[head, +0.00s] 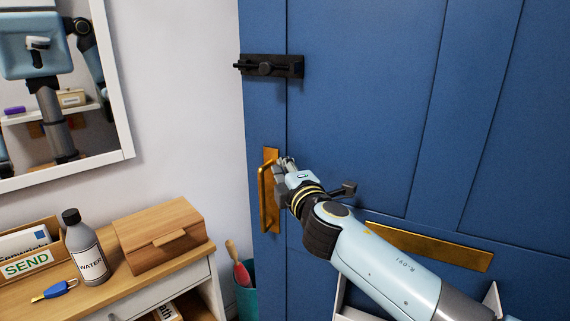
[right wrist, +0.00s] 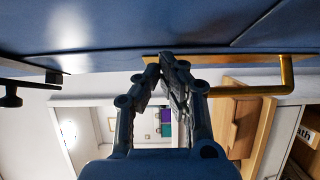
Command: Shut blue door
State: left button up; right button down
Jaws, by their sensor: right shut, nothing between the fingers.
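The blue door (head: 355,85) fills the right of the head view, its left edge beside the pale wall. I cannot tell whether it is fully in its frame. A brass pull handle (head: 263,190) stands near that edge; it also shows in the right wrist view (right wrist: 285,75). My right gripper (head: 287,163) is shut and empty, beside the pull handle's plate and close to the door face. In the right wrist view its fingertips (right wrist: 166,62) meet near the blue surface; contact is unclear. My left gripper is not in view.
A black bolt (head: 268,66) sits higher on the door. A dark lever (head: 346,189) and brass letter plate (head: 425,245) are near my right arm. Left are a cabinet (head: 130,293) with a wooden box (head: 160,235) and water bottle (head: 85,250), a teal bin (head: 246,300) and a mirror (head: 127,120).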

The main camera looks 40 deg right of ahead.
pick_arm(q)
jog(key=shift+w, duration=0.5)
pick_arm(e)
jog(key=shift+w+d, duration=0.1)
jog(key=shift+d, duration=0.05)
pick_arm(q)
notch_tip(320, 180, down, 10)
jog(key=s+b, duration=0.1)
jog(key=b, duration=0.9)
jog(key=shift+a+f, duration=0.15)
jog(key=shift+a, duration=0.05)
pick_arm(e)
jog(key=w+d+m+g+h, duration=0.1)
jog(key=w+d+m+h, duration=0.1)
jog(key=d, duration=1.2)
jog(key=w+d+m+g+h, duration=0.2)
jog(key=w+d+h, duration=0.2)
jog(key=d, duration=0.9)
jog(key=w, duration=0.3)
jog(key=shift+d+r+m+g, duration=0.25)
jog(key=shift+d+m+g, duration=0.05)
jog(key=shift+d, duration=0.05)
jog(key=shift+s, duration=0.1)
